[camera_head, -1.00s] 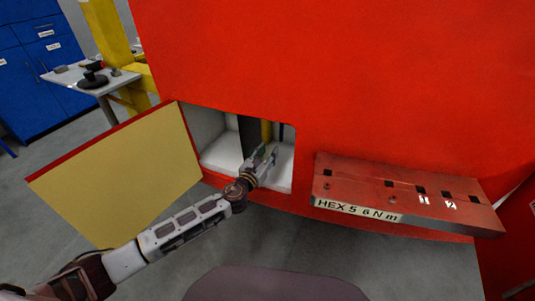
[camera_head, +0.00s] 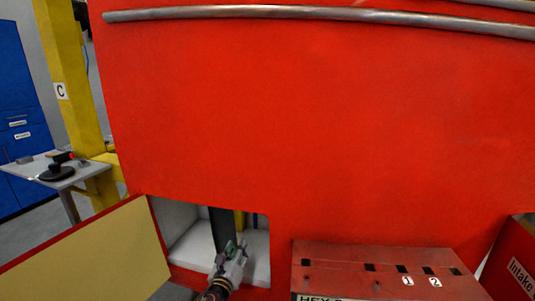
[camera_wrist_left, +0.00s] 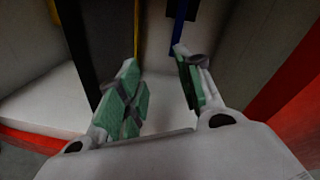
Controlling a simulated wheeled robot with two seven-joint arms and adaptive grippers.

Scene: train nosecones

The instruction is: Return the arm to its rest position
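My left gripper (camera_head: 232,252) is at the opening of the white-lined compartment (camera_head: 190,247) in the red train nose. In the left wrist view the left gripper (camera_wrist_left: 160,85) has its two green-padded fingers apart, with nothing between them. Most of my left arm is below the edge of the head view. My right arm and gripper are not in view.
The open hatch door (camera_head: 95,262) stands left of the compartment. Inside are a dark upright divider (camera_head: 221,228) and a yellow bar (camera_head: 239,220). A red slotted holder (camera_head: 385,262) juts out at right. A grey table (camera_head: 45,170) stands at far left.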

